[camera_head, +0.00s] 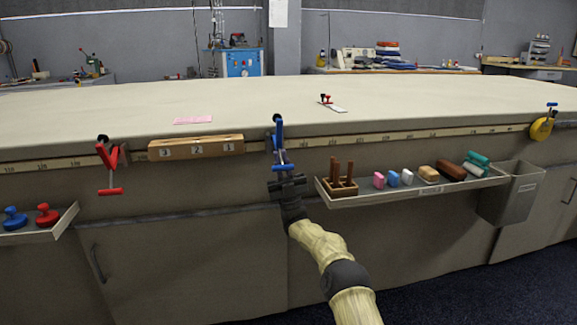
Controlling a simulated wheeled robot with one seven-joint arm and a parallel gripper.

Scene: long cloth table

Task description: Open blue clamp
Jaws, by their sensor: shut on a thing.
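The blue clamp (279,135) is fixed at the front edge of the long cloth table (410,97), near the middle of the view. It has a blue upright part above the edge and a blue bar lower down in front of the table's side. My gripper (285,176) is at the clamp's lower end, shut on it at the blue bar. The fingertips are small and dark here, so their exact hold is hard to see. A red clamp (109,163) sits on the same edge to the left.
A wooden block numbered 1 to 3 (196,147) is on the front edge. A tray (415,188) with several small items is right of my gripper, beside a grey bin (510,193). A left tray (36,233) holds blue and red knobs. A yellow item (541,128) hangs far right.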

